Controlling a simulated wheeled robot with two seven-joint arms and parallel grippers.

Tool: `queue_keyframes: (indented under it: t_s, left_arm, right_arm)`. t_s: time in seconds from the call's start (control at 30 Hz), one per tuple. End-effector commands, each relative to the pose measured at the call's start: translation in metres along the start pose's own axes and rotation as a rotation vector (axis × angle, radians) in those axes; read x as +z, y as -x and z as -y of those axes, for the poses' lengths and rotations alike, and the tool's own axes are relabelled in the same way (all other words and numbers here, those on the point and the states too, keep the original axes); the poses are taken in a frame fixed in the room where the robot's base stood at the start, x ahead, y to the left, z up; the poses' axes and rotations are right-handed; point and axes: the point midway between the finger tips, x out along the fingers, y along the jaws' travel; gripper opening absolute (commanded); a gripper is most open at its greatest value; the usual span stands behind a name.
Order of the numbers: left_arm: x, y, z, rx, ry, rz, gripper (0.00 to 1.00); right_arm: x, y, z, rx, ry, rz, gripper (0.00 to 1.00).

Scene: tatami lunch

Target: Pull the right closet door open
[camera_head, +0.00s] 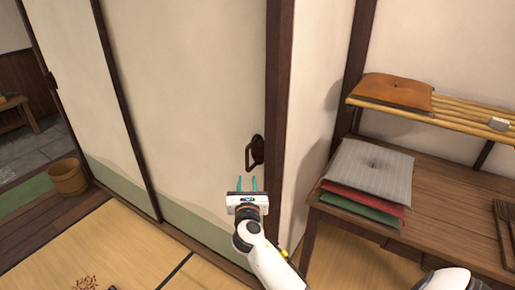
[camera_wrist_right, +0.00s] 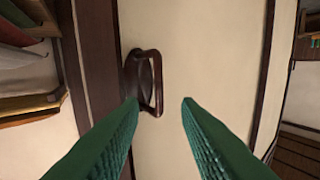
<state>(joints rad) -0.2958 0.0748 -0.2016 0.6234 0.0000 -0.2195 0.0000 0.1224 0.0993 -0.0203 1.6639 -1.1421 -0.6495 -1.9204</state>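The right closet door (camera_head: 185,110) is a cream panel with a green lower band, and it stands against the dark post (camera_head: 279,80) at its right edge. Its dark handle (camera_head: 252,153) is a loop near that edge. My right gripper (camera_head: 247,185) is open in front of the door, a little below the handle in the head view. In the right wrist view the handle (camera_wrist_right: 149,82) shows beyond the two green fingertips (camera_wrist_right: 160,105), nearer the left one. Nothing is between the fingers. My left gripper is not in view.
A wooden shelf unit (camera_head: 450,170) with stacked cushions (camera_head: 365,172) stands to the right of the post. A wooden bucket (camera_head: 67,177) stands at the left. Tatami (camera_head: 120,245) is mostly clear in front of the door.

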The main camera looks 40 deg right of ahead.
Motion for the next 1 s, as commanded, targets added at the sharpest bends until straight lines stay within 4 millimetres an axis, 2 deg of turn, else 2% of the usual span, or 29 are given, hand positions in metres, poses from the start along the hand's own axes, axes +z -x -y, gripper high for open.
queue_keyframes:
  t_s: [0.07, 0.17, 0.37, 0.5, 0.7, 1.0]
  left_arm:
    - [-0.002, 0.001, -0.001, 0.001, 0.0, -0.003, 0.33]
    - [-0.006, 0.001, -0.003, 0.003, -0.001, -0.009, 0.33]
    - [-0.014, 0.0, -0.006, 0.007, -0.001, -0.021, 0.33]
    - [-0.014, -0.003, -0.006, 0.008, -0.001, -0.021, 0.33]
    - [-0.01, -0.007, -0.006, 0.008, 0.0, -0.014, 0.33]
    - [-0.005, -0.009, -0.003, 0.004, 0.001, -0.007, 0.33]
  right_arm:
    - [-0.011, -0.003, -0.001, 0.009, 0.026, -0.021, 0.3]
    - [-0.012, -0.011, -0.002, 0.011, 0.034, -0.026, 0.3]
    - [-0.012, -0.046, -0.002, 0.012, 0.033, -0.024, 0.3]
    - [-0.012, -0.075, -0.002, 0.011, 0.031, -0.023, 0.3]
    - [-0.012, -0.106, -0.002, 0.01, 0.029, -0.022, 0.3]
    - [-0.013, -0.121, -0.002, 0.008, 0.029, -0.021, 0.3]
